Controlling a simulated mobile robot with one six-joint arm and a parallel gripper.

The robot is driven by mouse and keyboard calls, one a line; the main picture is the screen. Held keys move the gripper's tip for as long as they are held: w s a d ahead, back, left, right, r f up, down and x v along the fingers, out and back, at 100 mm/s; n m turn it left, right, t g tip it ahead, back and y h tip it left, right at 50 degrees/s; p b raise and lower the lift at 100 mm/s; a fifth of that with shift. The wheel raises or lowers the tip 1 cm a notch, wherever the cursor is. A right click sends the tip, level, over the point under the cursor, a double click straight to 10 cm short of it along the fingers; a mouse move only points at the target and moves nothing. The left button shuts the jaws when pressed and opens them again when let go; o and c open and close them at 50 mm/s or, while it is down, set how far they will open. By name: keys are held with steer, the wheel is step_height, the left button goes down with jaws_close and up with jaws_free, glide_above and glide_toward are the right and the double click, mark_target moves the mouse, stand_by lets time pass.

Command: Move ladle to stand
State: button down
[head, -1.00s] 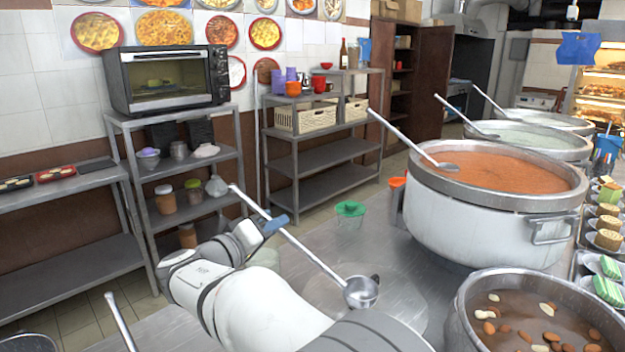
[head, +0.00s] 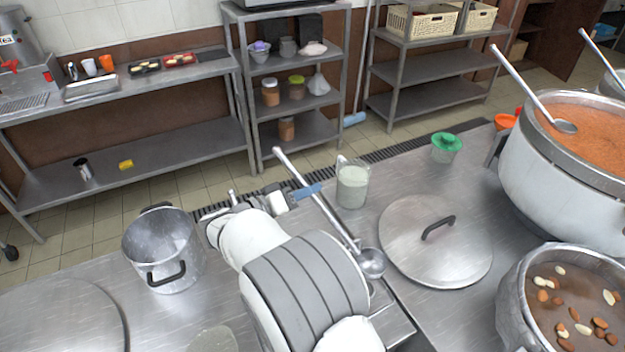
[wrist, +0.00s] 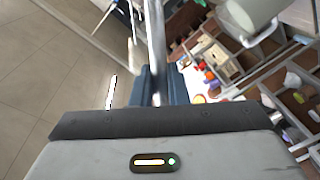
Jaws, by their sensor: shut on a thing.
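My gripper (head: 304,191) has blue fingers and is shut on the ladle. The ladle's long metal handle (head: 328,212) slants down to the right, its upper end rising past the fingers. Its round bowl (head: 372,263) hangs at the lower end, just left of the pot lid in the picture. In the wrist view, the blue fingers (wrist: 158,88) close around the handle (wrist: 155,45). I cannot clearly make out a ladle stand in either current view.
An empty pot (head: 163,250) stands left of my arm. A glass jug (head: 352,184), a green-topped container (head: 446,147) and a flat lid (head: 410,250) stand on the counter. Large stockpots (head: 535,185) are at right; another ladle (head: 525,80) rests there. Shelves line the wall.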

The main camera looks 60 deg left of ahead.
step_height(320, 180, down, 9)
steer(key=b, duration=0.4)
steer(key=shift+b, duration=0.95)
stand_by(0.7)
steer(key=shift+f+b, duration=0.4)
steer(key=shift+b, duration=0.35)
stand_by(0.4)
steer(key=c, duration=1.3)
jaws_free()
steer(key=shift+c, duration=0.2)
step_height(320, 180, up, 10)
steer(key=shift+r+b, duration=0.1)
steer(key=shift+b, duration=0.8)
